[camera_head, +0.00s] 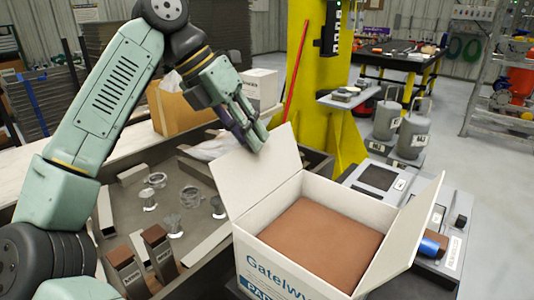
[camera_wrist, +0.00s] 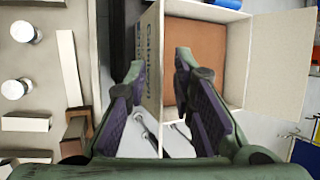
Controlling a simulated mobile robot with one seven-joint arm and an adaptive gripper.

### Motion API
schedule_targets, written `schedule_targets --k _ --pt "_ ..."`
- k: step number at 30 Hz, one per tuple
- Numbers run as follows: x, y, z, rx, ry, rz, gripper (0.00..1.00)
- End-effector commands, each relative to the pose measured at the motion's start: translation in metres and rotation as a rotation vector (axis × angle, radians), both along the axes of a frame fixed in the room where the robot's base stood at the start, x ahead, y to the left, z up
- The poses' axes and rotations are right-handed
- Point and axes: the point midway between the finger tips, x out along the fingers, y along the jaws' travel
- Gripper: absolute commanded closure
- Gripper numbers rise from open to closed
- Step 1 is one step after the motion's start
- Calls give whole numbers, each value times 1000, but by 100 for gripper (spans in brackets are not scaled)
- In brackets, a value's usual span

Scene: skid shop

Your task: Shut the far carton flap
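The white carton (camera_head: 275,272) stands open at the front right, with a flat brown surface (camera_head: 322,240) inside it. Its far flap (camera_head: 262,172) stands up, leaning outward to the left. Another flap (camera_head: 412,235) stands up on the right; a raised flap also shows in the wrist view (camera_wrist: 279,65). The far flap is hard to make out there.
A dark-edged tray (camera_head: 183,182) with several glass pieces and blocks lies left of the carton. A yellow post (camera_head: 318,85) stands behind. A grey bench (camera_head: 455,225) with a blue roll (camera_head: 432,246) is on the right. An opened brown box (camera_head: 180,108) stands behind my arm.

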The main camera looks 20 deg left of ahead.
Motion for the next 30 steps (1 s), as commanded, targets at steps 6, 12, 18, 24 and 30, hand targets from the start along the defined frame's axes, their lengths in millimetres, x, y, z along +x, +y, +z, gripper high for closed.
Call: schedule_targets --k 6,12,18,24,30 --pt "9 -20 -33 -3 -2 -4 77" --pt "15 -29 -51 -3 -3 -3 77" --pt "16 -31 -56 -4 -3 -2 77" --pt "16 -31 -56 -3 -3 -3 80" --pt "16 -31 -56 -3 -3 -3 94"
